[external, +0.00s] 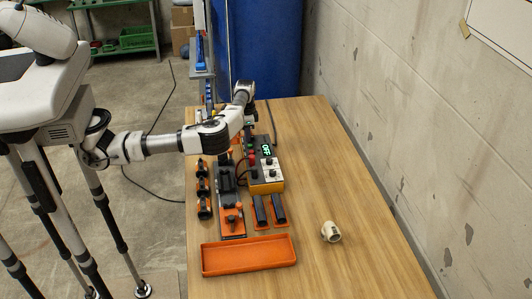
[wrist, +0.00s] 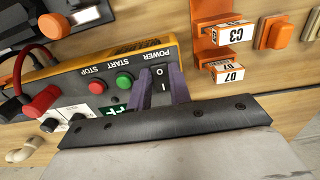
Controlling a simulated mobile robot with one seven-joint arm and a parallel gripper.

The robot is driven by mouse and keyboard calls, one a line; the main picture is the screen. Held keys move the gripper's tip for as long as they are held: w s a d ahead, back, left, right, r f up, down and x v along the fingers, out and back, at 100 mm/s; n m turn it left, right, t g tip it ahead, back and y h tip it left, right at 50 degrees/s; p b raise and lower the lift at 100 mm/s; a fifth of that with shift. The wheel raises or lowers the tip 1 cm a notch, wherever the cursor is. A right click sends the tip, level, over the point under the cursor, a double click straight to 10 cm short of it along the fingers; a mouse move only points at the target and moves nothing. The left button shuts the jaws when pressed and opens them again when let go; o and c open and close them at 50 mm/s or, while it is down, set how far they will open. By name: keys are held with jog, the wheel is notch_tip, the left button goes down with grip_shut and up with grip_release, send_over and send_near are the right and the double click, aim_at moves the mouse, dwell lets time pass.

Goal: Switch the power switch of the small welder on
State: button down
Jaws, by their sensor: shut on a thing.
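The small welder (external: 267,186) is a yellow and grey box on the wooden table, and its green display reads OFF in the external view. In the wrist view its panel (wrist: 72,84) appears upside down, with a red STOP button (wrist: 97,87) and a green START button (wrist: 124,80). The dark power switch (wrist: 160,76), marked O and I, is beside them under the word POWER. My gripper (wrist: 161,84) has its two purple fingers on either side of this switch, shut on it. The arm hides the switch in the external view.
An orange tray (external: 249,268) lies at the table's near edge. A pale pipe fitting (external: 331,232) lies to the right, with bare table around it. Orange holders with labels (wrist: 222,34) stand close to the switch. Red and black cables run from the welder.

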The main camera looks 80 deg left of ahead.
jog(key=shift+w+r+g+p, duration=0.15)
jog(key=shift+w+g, duration=0.1)
jog(key=shift+g, duration=0.6)
jog(key=shift+w+f+g+p, duration=0.1)
jog(key=shift+w+g+p, duration=0.1)
jog(key=shift+g, duration=0.65)
jog(key=c, duration=1.3)
grip_release()
jog(key=b+v, duration=0.2)
jog(key=v, duration=1.2)
jog(key=shift+b, duration=0.3)
